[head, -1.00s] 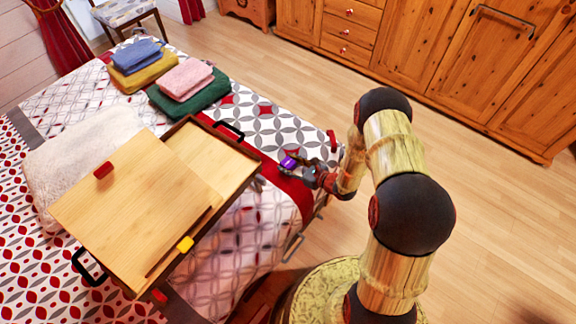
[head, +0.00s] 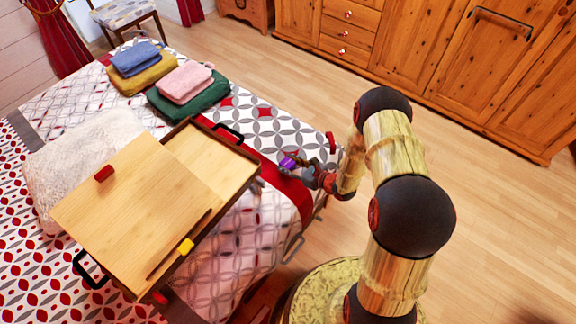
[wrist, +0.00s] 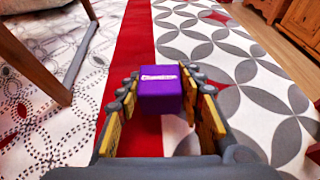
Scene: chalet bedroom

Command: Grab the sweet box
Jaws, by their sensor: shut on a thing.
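The sweet box is a small purple box with white lettering. In the wrist view the purple box (wrist: 161,92) sits between the two fingers of my gripper (wrist: 160,105), above the bed cover. In the head view the purple box (head: 288,163) shows at the tip of my gripper (head: 292,168), to the right of the wooden tray. My gripper is shut on the box. The fingers partly hide its sides, and I cannot tell exactly how far it is above the bed.
A wooden tray (head: 105,215) with black handles stands on the bed. Folded towels (head: 187,82) lie behind it, and a white fluffy cushion (head: 50,165) lies at its left. The bed cover (head: 270,125) is clear behind the box. Wooden cabinets (head: 420,45) line the back.

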